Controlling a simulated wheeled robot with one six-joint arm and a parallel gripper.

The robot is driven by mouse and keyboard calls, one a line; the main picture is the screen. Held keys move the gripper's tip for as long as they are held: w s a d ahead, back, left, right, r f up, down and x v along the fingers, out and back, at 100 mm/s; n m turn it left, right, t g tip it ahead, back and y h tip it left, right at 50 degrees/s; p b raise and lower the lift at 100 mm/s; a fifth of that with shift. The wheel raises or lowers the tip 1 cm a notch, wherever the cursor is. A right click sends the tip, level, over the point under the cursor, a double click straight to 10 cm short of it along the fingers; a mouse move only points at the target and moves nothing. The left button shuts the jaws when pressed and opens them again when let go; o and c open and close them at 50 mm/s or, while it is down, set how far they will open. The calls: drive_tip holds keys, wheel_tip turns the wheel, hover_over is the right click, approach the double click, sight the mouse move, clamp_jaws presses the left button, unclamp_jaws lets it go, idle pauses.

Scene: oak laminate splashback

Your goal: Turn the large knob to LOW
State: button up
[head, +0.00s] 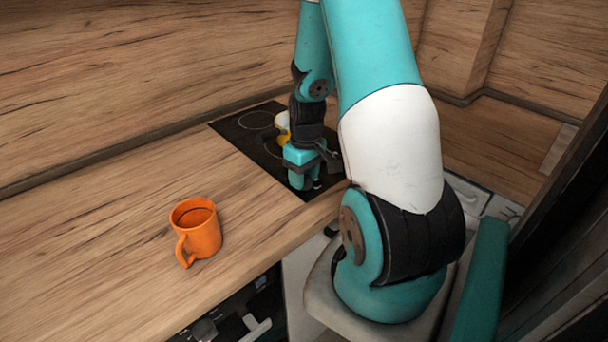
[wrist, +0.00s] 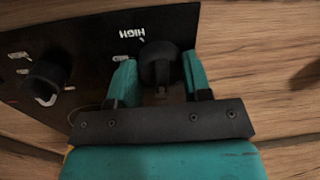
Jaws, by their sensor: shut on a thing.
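In the wrist view a round black knob (wrist: 160,62) stands on the black control panel (wrist: 95,45), with my gripper (wrist: 158,76) around it. The teal fingers press on its left and right sides, so my gripper is shut on it. White lettering "HIGH" shows upside down just beyond the knob. A second black knob (wrist: 47,79) sits to the left, apart from my gripper; I cannot tell surely which knob is larger. No LOW label is readable. In the head view my gripper (head: 303,182) points down at the cooktop's near right end and hides the knobs.
The black cooktop (head: 232,132) lies in the wooden counter (head: 110,210). An orange mug (head: 203,238) stands on the counter, left of my arm and clear of it. The wooden splashback (head: 130,75) rises behind. The counter left of the mug is free.

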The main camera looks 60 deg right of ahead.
drive_tip(key=m, duration=0.4)
drive_tip(key=shift+m+p, duration=0.35)
drive_tip(key=shift+m, duration=1.95)
drive_tip(key=shift+t, duration=0.3)
drive_tip(key=o, duration=0.9)
drive_tip(key=shift+o, duration=0.2)
drive_tip(key=shift+r, duration=0.15)
wheel_tip(320, 180, up, 17)
drive_tip(key=shift+s+d, duration=0.35)
drive_tip(key=shift+s, duration=0.1)
